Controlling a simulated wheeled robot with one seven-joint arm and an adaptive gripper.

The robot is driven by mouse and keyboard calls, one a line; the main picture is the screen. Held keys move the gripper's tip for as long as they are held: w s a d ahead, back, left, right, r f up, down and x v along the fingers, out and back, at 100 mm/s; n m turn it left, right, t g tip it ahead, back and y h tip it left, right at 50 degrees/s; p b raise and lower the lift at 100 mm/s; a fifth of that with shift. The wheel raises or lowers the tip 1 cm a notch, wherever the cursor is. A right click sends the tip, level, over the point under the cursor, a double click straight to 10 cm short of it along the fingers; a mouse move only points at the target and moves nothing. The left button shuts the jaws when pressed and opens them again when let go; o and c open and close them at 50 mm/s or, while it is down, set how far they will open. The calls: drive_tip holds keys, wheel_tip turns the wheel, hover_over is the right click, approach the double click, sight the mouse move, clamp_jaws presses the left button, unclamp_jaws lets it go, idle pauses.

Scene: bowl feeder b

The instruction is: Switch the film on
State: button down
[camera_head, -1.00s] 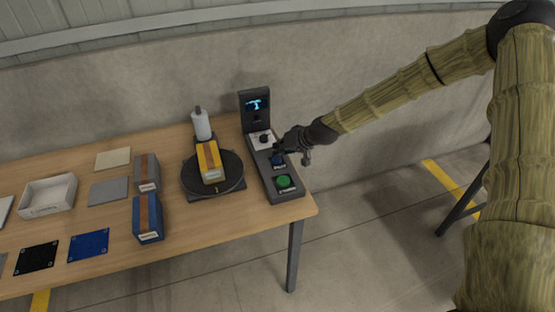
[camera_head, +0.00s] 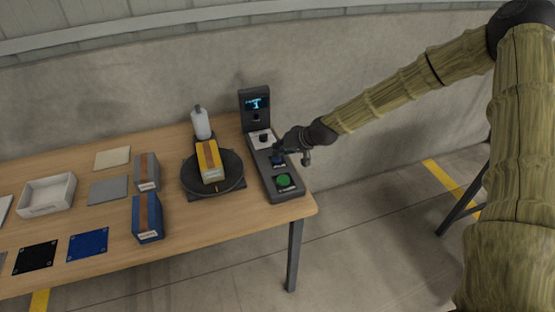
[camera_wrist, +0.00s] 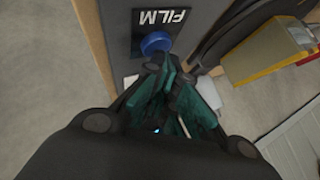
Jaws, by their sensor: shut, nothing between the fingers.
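The control panel (camera_head: 266,172) stands at the right end of the table. Its blue button (camera_wrist: 155,42) sits beside the FILM label (camera_wrist: 163,20) in the wrist view; in the head view the blue button (camera_head: 278,160) is partly behind my gripper. My gripper (camera_wrist: 168,66) is shut and empty, its fingertips right by the edge of the blue button. I cannot tell whether they touch it. In the head view my gripper (camera_head: 280,148) hangs over the panel, between the black knob (camera_head: 264,138) and the green button (camera_head: 284,180). The small screen (camera_head: 256,103) is lit.
A turntable (camera_head: 230,182) left of the panel carries a yellow box (camera_head: 208,161), with a white film roll (camera_head: 201,124) behind. A grey box (camera_head: 147,172), a blue box (camera_head: 147,217), a white tray (camera_head: 48,195) and flat mats lie farther left.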

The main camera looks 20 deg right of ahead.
drive_tip(key=shift+f, duration=0.1)
idle(0.4)
drive_tip(key=shift+r, duration=0.4)
wheel_tip(320, 180, up, 6)
drive_tip(key=p, duration=0.3)
drive_tip(key=shift+p, duration=0.35)
